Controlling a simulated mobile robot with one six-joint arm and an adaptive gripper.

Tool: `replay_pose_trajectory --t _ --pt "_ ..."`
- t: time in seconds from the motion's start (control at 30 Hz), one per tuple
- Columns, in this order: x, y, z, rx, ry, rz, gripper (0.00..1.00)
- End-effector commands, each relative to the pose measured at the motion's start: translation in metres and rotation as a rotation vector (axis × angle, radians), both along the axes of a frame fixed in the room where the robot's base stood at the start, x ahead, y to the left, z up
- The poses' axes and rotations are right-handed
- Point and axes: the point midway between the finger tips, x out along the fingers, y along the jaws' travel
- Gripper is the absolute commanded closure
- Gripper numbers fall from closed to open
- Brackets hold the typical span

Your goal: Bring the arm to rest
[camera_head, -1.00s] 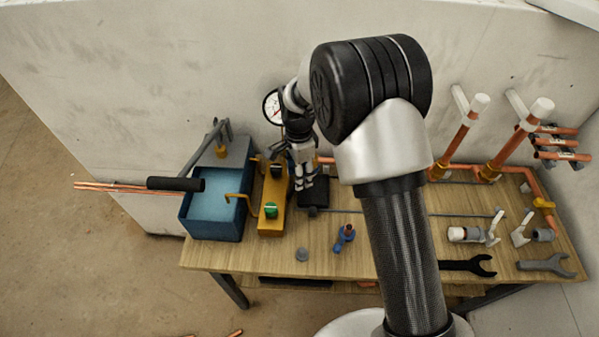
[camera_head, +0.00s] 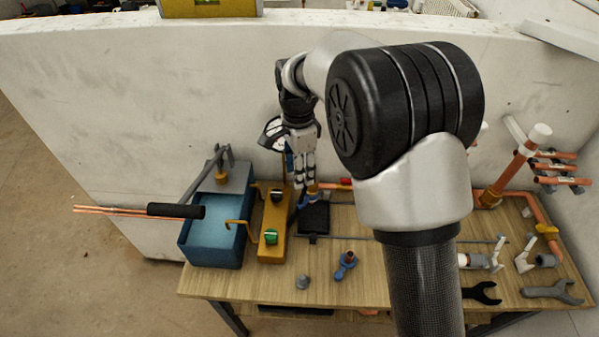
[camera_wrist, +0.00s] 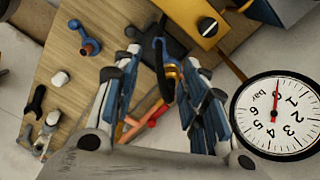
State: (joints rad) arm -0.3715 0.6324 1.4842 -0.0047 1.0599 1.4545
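My arm is bent at its large black-capped joint, with the wrist hanging down near the white wall. In the wrist view, the fingers of my gripper (camera_wrist: 162,64) are spread apart. A valve with a blue handle and brass body (camera_wrist: 170,72) shows in the gap between the fingers; I see no grip on it. In the head view the valve (camera_head: 313,196) is partly hidden by the fingers.
A pressure gauge (camera_wrist: 278,114) is close beside the fingers in the wrist view. A blue water tank (camera_head: 212,238) with a lever stands at the left. Copper pipes (camera_head: 513,172) rise at the right. A blue fitting (camera_head: 345,265) and wrenches (camera_head: 552,291) lie on the bench.

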Motion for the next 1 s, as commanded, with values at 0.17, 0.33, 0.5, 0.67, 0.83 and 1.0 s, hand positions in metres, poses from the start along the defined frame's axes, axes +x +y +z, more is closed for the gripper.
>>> replay_pose_trajectory --t 0.17,0.33,0.5,0.67,0.83,1.0 --pt "0.0 0.0 0.0 0.0 0.0 0.0 0.6" --pt "0.0 -0.001 0.001 0.001 -0.001 0.002 0.6" --pt "-0.01 -0.02 0.032 0.014 -0.033 0.07 0.6" --pt "-0.043 -0.061 0.088 0.029 -0.102 0.235 0.6" --pt "-0.096 -0.106 0.134 0.019 -0.182 0.435 0.6" --pt "-0.157 -0.143 0.159 -0.019 -0.262 0.635 0.6"
